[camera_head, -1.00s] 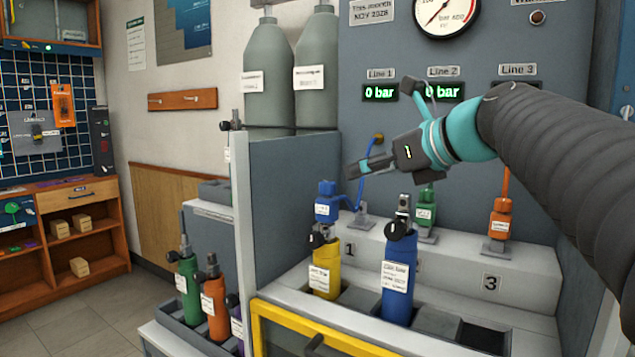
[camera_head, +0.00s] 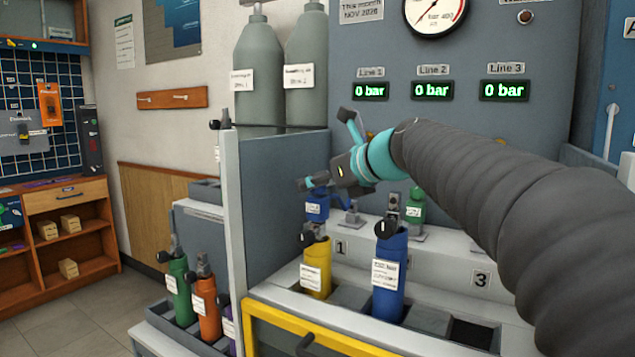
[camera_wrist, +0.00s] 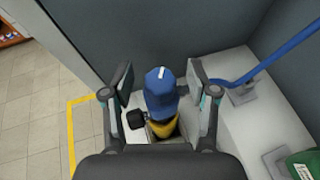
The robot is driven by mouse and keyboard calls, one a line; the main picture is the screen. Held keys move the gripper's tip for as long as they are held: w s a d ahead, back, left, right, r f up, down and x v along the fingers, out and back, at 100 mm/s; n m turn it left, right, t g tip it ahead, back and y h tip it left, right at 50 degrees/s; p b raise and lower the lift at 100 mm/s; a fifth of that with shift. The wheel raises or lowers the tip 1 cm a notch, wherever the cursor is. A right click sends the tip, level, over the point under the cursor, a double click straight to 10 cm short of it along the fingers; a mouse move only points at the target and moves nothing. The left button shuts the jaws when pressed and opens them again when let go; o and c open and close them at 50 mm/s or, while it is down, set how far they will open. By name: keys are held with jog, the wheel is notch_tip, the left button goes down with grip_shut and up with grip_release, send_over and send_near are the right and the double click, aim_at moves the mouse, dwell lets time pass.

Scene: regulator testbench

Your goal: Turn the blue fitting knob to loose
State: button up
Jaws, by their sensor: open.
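In the wrist view the blue fitting knob (camera_wrist: 160,92) has a white mark on top and sits between my two fingers. My gripper (camera_wrist: 158,84) is open, with one finger on each side of the knob and a visible gap to each. In the head view my gripper (camera_head: 309,183) is just above the blue fitting and partly hides its top. A blue hose (camera_wrist: 270,58) runs to the right of the fitting.
A blue cylinder (camera_head: 388,277) stands in the rack right of the yellow one. A green fitting (camera_head: 415,207) stands at line 2, and my arm hides line 3's fitting. A grey partition (camera_head: 283,190) is close on the left. All three displays read 0 bar.

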grip_shut()
jog(key=shift+n+y, duration=0.3)
jog(key=n+g+y, duration=0.2)
jog(key=shift+w+d+n+g, duration=0.1)
jog(key=shift+w+n+g, duration=0.05)
jog(key=shift+n+g, duration=0.2)
jog(key=n+g+y, duration=0.1)
jog(key=n+g, duration=0.2)
jog(key=shift+n+g+y, duration=0.25)
jog(key=shift+g+y, duration=0.1)
jog(key=shift+y, duration=0.05)
jog(key=n+g, duration=0.4)
jog(key=g, duration=0.1)
jog(key=shift+y, duration=0.3)
jog(key=shift+n+g, duration=0.7)
dwell(0.5)
